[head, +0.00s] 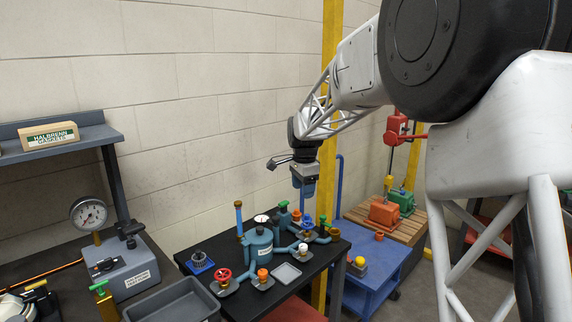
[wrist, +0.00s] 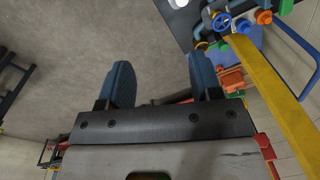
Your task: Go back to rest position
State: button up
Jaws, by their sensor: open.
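My gripper (head: 304,188) hangs above the back right part of the black table (head: 190,259) in the head view, close to the wall. It is apart from the teal pipework below it. In the wrist view my gripper (wrist: 163,78) shows two blue fingers spread wide with nothing between them. An orange motor (head: 384,212) and a green motor (head: 401,199) stand on a wooden pallet (head: 413,232) to the right. Any tags on them are too small to read.
A teal vessel (head: 258,246) with pipes and coloured valves stands on the black table. A yellow post (head: 329,150) rises just behind my gripper. A blue cart (head: 362,265) stands to the right. A pressure gauge (head: 88,214) and grey tray (head: 172,304) are at left.

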jog(key=s+d+r+n, duration=0.2)
jog(key=s+d, duration=0.1)
jog(key=s, duration=0.6)
jog(key=s+d+r+n+t, duration=0.1)
jog(key=s+d+r+n, duration=0.15)
jog(key=s, duration=0.55)
jog(key=s+d+r+n, duration=0.1)
jog(key=s+d+n, duration=0.15)
jog(key=s, duration=0.65)
jog(key=s+d+f+n, duration=0.2)
jog(key=s+f+n, duration=0.1)
jog(key=s, duration=0.9)
jog(key=s+d+f+n, duration=0.2)
jog(key=s+d+f, duration=0.1)
jog(key=s, duration=1)
jog(key=shift+s+f+n+t, duration=0.2)
jog(key=shift+f+n+t, duration=0.2)
jog(key=shift+f, duration=0.15)
jog(key=shift+w+d, duration=0.1)
